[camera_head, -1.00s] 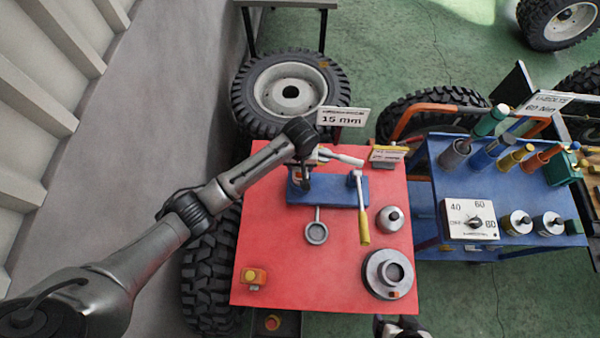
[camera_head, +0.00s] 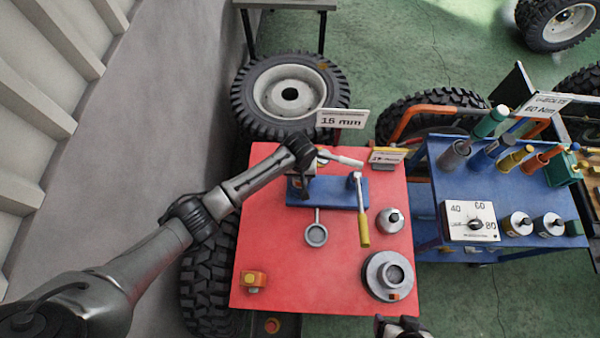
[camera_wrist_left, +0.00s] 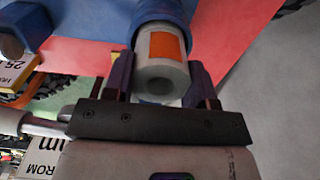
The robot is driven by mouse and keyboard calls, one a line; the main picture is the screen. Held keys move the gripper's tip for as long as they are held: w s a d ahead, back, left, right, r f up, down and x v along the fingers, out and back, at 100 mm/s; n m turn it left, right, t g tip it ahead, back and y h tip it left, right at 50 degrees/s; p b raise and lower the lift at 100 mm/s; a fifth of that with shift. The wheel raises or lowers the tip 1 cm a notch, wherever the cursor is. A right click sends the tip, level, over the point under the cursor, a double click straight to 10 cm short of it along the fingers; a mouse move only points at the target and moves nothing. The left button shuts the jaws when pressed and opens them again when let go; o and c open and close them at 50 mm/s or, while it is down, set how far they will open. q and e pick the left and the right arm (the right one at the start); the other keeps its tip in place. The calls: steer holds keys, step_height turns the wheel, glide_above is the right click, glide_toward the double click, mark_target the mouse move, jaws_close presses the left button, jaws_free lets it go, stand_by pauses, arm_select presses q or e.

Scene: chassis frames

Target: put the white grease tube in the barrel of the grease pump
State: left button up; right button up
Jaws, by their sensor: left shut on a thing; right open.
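In the left wrist view the white grease tube (camera_wrist_left: 163,72), with an orange label, is between the fingers of my left gripper (camera_wrist_left: 163,92), which is shut on it. The tube's far end meets the round blue mouth of a barrel (camera_wrist_left: 163,8), and appears to be partly inside it; the depth is hidden. In the head view my left gripper (camera_head: 304,188) is at the left end of the blue block (camera_head: 345,192) on the red table, and hides the tube. My right gripper (camera_head: 398,328) is at the bottom edge, cut off, open and apart from these things.
The red table (camera_head: 265,215) also holds a yellow-handled wrench (camera_head: 363,220), a ring-ended tool (camera_head: 316,235), a grey metal pot (camera_head: 390,221), a round grey fixture (camera_head: 377,280) and a button box (camera_head: 253,281). A blue cart (camera_head: 428,180) stands at the right.

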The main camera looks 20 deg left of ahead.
arm_select(q)
steer(key=o, duration=1.3)
step_height(320, 180, up, 12)
steer(key=shift+r+p, duration=0.15)
steer(key=shift+p, duration=0.15)
steer(key=s+d+f+m+t+h, duration=0.1)
steer(key=s+f+m+h, duration=0.35)
steer(key=s, duration=1.05)
steer(key=shift+s+a+r+m+t+y, duration=0.2)
steer(key=shift+s+a+r+t+y, duration=0.75)
steer(key=shift+s, duration=1.75)
steer(key=shift+s+a+f+m+g+y, duration=0.1)
steer(key=shift+s+a+f+m+y, duration=0.3)
steer(key=shift+s+a, duration=1.7)
steer(key=shift+s+a+r+m+t+y, duration=0.1)
steer(key=shift+s+a+r+t+y, duration=0.5)
steer(key=shift+s, duration=2.65)
